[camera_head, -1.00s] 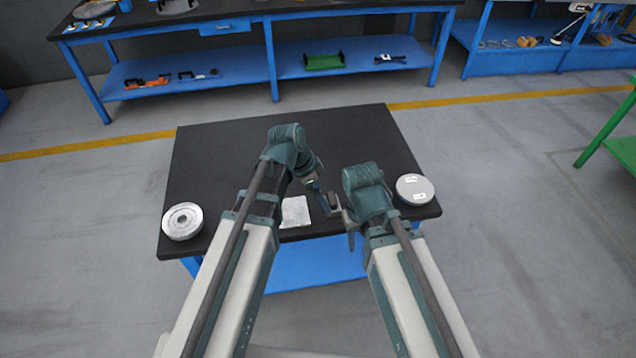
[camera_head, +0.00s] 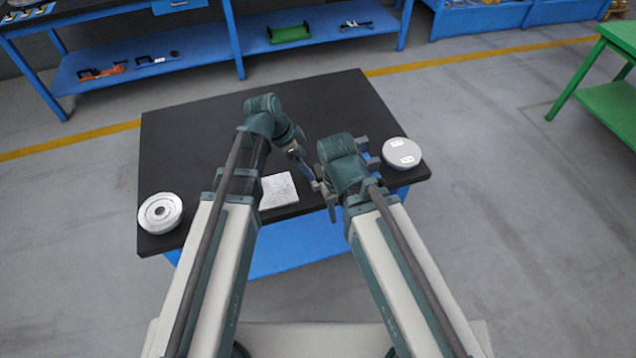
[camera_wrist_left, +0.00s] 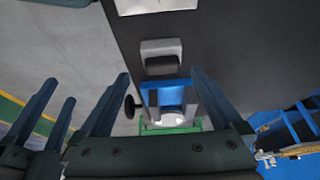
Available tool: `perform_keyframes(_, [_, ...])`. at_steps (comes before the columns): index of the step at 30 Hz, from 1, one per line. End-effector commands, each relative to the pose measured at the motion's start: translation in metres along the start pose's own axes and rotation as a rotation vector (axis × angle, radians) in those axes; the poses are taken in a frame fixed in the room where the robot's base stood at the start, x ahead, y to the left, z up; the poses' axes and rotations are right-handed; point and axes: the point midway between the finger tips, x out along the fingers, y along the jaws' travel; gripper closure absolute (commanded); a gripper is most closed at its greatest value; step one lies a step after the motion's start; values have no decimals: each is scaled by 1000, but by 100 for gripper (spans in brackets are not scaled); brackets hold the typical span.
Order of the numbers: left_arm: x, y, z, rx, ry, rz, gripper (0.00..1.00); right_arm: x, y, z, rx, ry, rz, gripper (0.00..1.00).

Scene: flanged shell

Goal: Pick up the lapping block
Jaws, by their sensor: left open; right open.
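A small grey block with a dark top (camera_wrist_left: 161,57) lies on the black table in the left wrist view, between and beyond the finger tips. It looks like the lapping block, though no marking confirms this. I cannot clearly make it out in the head view, where the arms cover that area. My left gripper (camera_head: 306,172) is over the table's near right part. Its fingers are spread and empty in the left wrist view (camera_wrist_left: 162,76). My right gripper (camera_head: 326,190) is close beside it at the near edge, open and partly hidden by its own wrist.
A pale square plate (camera_head: 279,190) lies by my left forearm. A ringed metal disc (camera_head: 160,212) sits at the table's left corner, and a round grey piece with white labels (camera_head: 402,152) at the right. The black table (camera_head: 190,140) is clear at the back left.

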Motion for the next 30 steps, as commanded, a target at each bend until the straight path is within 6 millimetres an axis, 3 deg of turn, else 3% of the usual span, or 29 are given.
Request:
perform_keyframes(1, [15,0,2,1,0,0,0,15,-1,-1,0,0,0,50])
perform_keyframes(4, [28,-1,2,1,0,0,0,26,-2,-2,0,0,0,50])
perform_keyframes(16, [39,-1,-1,0,0,-1,0,35,-3,-2,0,0,0,50])
perform_keyframes(25, [77,-4,-8,1,0,-1,0,67,-6,-4,0,0,0,50])
perform_keyframes(30, [87,-3,-9,0,0,-1,0,76,-7,-4,0,0,0,50])
